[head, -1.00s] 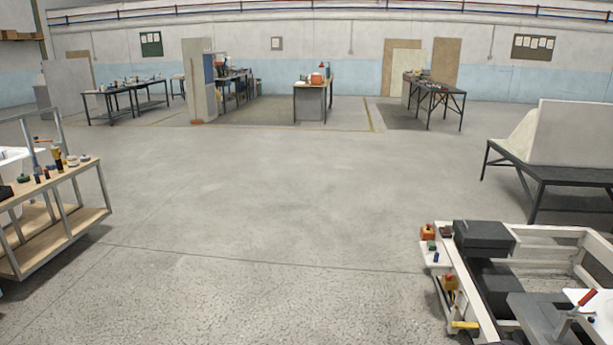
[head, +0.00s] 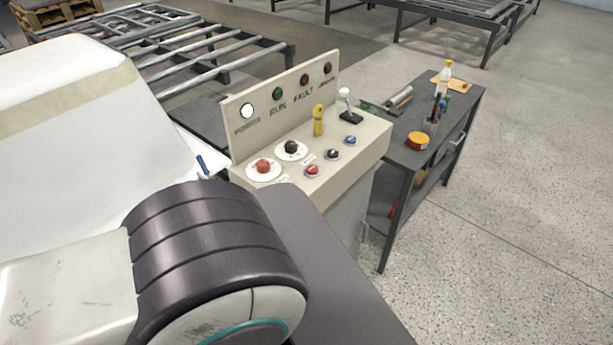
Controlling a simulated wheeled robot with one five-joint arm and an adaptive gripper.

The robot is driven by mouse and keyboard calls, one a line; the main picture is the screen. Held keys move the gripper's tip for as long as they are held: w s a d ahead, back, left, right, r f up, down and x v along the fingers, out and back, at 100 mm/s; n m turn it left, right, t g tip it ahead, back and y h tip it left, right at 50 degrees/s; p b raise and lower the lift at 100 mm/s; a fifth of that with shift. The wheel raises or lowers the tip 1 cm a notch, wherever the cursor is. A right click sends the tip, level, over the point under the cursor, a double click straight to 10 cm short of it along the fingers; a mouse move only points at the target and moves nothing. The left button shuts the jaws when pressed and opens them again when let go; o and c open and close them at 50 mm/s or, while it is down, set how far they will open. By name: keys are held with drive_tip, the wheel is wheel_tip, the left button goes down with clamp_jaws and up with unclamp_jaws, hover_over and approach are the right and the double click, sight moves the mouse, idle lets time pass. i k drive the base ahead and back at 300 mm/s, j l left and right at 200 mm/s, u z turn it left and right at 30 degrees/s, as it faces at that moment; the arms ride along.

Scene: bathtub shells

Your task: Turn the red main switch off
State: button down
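A cream control console (head: 352,152) stands near the middle of the head view. A red rotary knob (head: 263,166) sits on a round white plate at the left end of its sloped face; it looks like the red main switch. Its exact setting is too small to tell. A lamp on the upright panel above it, the leftmost one (head: 247,111), shows bright white. My arm fills the lower left foreground, close in front of the console. My gripper is not in view.
A dark side table (head: 402,153) with tools and tape stands right. A white tub shell (head: 60,110) is left. Open floor lies right.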

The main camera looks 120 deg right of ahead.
sight(262, 166)
drive_tip(key=z, duration=4)
